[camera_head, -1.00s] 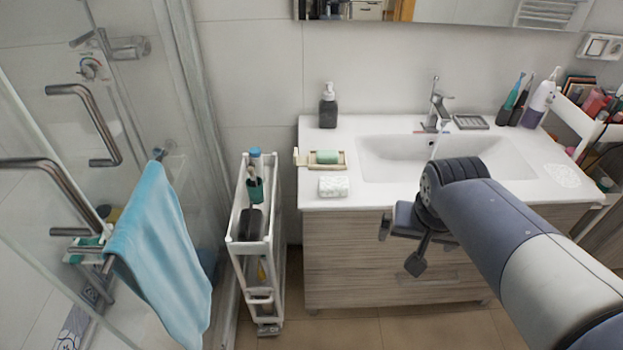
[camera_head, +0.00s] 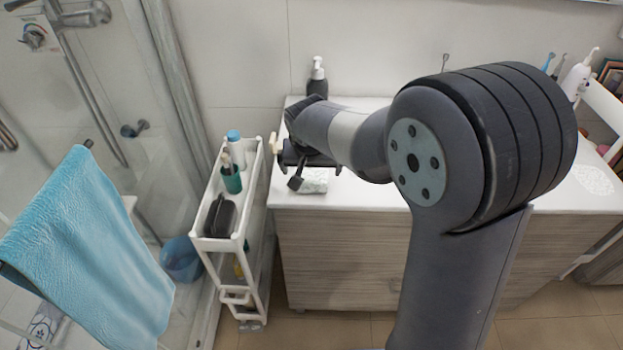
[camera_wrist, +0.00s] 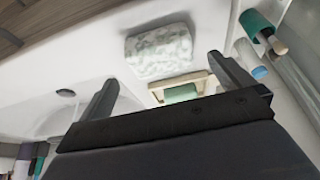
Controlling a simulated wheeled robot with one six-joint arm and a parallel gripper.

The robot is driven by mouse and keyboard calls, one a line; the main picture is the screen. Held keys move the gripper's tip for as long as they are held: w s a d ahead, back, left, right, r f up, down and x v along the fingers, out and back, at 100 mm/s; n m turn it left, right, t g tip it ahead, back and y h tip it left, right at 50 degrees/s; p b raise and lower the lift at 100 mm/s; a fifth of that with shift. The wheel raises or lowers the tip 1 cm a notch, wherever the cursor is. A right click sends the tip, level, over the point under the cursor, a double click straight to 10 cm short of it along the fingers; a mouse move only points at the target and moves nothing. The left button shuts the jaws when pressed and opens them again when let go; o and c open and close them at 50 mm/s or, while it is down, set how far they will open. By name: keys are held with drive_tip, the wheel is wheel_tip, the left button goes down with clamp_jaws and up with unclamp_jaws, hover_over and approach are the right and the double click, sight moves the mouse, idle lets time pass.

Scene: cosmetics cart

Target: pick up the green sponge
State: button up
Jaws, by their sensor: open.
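The green sponge (camera_wrist: 181,94) is a small pale green block in a beige dish (camera_wrist: 193,77), seen in the wrist view just beyond the gripper body. The gripper's dark edge cuts off part of it. In the head view the sponge is hidden behind my arm. My gripper (camera_head: 288,172) is over the left end of the counter. In the wrist view my gripper (camera_wrist: 163,70) is open, its two fingers wide apart with nothing between them touching. The sponge lies between the finger lines, nearer the right finger.
A white-and-pale-green patterned block (camera_wrist: 160,50) lies beside the dish; it shows below my gripper in the head view (camera_head: 313,182). A dark soap bottle (camera_head: 317,78) stands behind. A white cart (camera_head: 258,215) with a teal cup (camera_head: 231,178) is left of the counter.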

sight(311, 175)
drive_tip(key=shift+p+x, duration=0.45)
drive_tip(key=shift+x, duration=2.15)
drive_tip(key=shift+c, duration=0.3)
drive_tip(key=c, duration=1)
drive_tip(key=shift+r, duration=0.15)
